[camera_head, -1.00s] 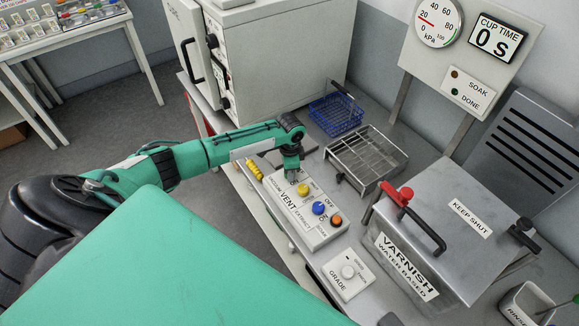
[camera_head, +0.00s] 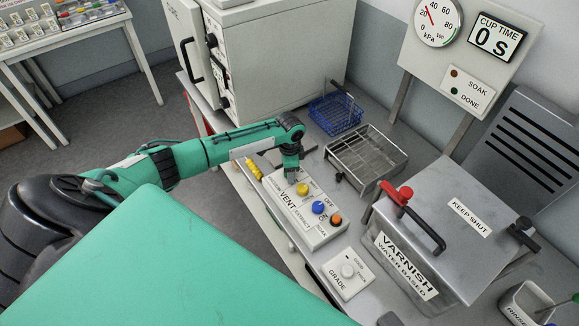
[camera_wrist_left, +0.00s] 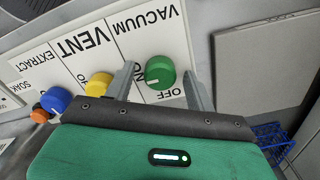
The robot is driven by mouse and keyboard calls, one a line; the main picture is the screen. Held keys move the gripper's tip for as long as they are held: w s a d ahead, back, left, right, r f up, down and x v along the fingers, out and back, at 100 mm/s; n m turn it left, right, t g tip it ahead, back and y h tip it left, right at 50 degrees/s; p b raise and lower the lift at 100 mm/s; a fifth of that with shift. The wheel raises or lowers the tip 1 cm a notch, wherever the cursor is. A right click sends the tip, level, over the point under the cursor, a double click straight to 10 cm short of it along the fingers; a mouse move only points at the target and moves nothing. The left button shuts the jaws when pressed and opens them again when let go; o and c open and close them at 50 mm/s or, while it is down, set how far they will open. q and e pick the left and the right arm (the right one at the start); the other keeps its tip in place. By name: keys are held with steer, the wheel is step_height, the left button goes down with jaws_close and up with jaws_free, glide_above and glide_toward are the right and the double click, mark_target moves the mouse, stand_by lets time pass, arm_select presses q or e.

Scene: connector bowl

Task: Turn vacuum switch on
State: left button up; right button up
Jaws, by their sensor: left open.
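The vacuum switch is a green knob (camera_wrist_left: 159,73) on the white control panel (camera_wrist_left: 130,35), below the upside-down word VACUUM in the left wrist view. Its white mark points to the picture's left, away from the OFF label (camera_wrist_left: 170,97). My left gripper (camera_wrist_left: 162,82) is open, one finger on each side of the knob; I cannot tell whether they touch it. In the head view the gripper (camera_head: 291,175) is at the panel's far end (camera_head: 310,225) and hides the green knob. The gauge (camera_head: 438,22) needle points between 20 and 40. My right gripper is not in view.
Yellow (camera_head: 302,189), blue (camera_head: 318,207) and orange (camera_head: 336,220) knobs line the panel beside the gripper. A wire basket (camera_head: 366,158) and a blue basket (camera_head: 336,114) stand behind. The varnish tank (camera_head: 440,235) is to the right.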

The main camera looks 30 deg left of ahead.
arm_select(q)
step_height(320, 180, up, 14)
steer(key=b, duration=0.3)
steer(key=shift+f+b, duration=0.15)
steer(key=shift+b, duration=0.2)
